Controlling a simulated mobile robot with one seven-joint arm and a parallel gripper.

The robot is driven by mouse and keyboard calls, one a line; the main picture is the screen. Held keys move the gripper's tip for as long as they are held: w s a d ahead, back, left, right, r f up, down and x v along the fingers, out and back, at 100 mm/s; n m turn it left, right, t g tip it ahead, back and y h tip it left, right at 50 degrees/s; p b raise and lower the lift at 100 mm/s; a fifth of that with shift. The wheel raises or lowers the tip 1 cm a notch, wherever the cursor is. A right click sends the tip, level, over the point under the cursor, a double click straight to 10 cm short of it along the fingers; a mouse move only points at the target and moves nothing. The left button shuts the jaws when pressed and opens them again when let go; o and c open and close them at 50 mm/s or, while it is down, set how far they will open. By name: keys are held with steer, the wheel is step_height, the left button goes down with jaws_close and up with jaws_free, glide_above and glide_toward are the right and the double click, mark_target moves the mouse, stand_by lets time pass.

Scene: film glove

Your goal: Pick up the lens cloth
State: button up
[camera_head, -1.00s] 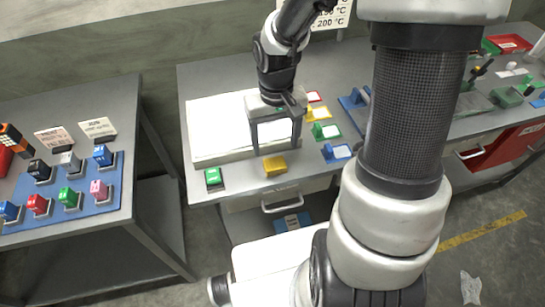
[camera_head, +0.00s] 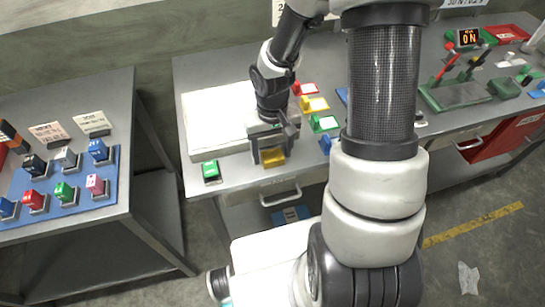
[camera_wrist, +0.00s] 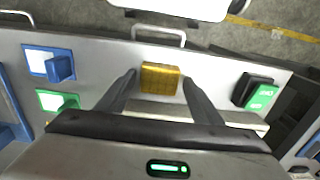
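The likely lens cloth is a small yellow, grid-patterned pad (camera_head: 274,158) on the front edge of the middle bench. It shows whole in the wrist view (camera_wrist: 160,78), and in the head view my gripper partly hides it. My gripper (camera_head: 271,161) is over the pad and open. In the wrist view the two fingertips (camera_wrist: 158,79) are on either side of the pad, with a narrow gap at each side. Its height above the bench is hard to tell.
A green-topped block (camera_head: 210,171) stands left of the pad, and a white panel (camera_head: 215,115) lies behind. Coloured label holders (camera_head: 323,123) stand to the right. A drawer handle (camera_head: 281,195) sticks out below the bench edge. A crumpled white item (camera_head: 468,278) lies on the floor.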

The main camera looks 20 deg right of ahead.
mark_target(272, 155)
steer(key=c, duration=0.8)
step_height(272, 155, up, 10)
steer(key=shift+r+p, duration=0.1)
steer(key=shift+p, duration=0.45)
